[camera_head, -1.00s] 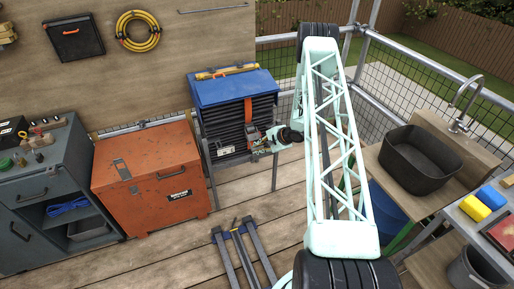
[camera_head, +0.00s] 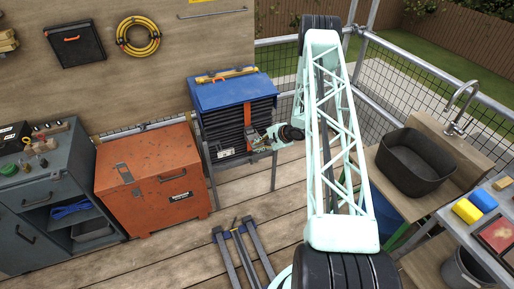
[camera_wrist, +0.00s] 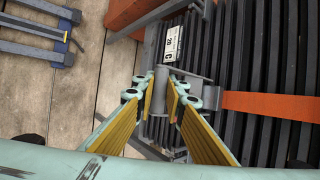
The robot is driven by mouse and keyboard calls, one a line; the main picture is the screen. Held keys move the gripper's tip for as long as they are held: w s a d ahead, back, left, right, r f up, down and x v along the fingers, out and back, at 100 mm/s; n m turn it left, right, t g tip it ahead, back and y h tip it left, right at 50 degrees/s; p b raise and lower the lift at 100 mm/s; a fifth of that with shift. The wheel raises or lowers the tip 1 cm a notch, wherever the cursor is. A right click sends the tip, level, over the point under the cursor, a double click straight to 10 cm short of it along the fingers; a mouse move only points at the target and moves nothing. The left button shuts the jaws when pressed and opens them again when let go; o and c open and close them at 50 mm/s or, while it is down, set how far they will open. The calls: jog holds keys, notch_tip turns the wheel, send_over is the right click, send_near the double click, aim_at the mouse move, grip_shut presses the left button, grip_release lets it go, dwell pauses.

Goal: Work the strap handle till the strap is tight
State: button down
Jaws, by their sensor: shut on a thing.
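An orange strap (camera_head: 248,113) runs down the front of a stack of dark tiles (camera_head: 222,126) under a blue cover. In the wrist view the strap (camera_wrist: 270,105) comes from the right to a grey metal ratchet (camera_wrist: 200,92). My gripper (camera_head: 270,140) is at the front of the stack, low on the strap. In the wrist view its yellow-padded fingers (camera_wrist: 165,97) are closed around the grey strap handle (camera_wrist: 160,78). The fingers partly hide the handle's lower part. Whether the strap is slack or tight is not clear.
The blue cover (camera_head: 225,95) carries a yellow tool. An orange chest (camera_head: 150,185) stands left of the stack, with a grey cabinet (camera_head: 40,195) beyond it. A blue-grey trestle (camera_head: 240,255) lies on the floor in front. A black basin (camera_head: 418,160) is at right.

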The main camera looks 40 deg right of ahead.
jog(key=shift+r, duration=0.15)
jog(key=c, duration=2.9)
grip_release()
jog(key=shift+v, duration=6)
jog(key=shift+d, duration=0.1)
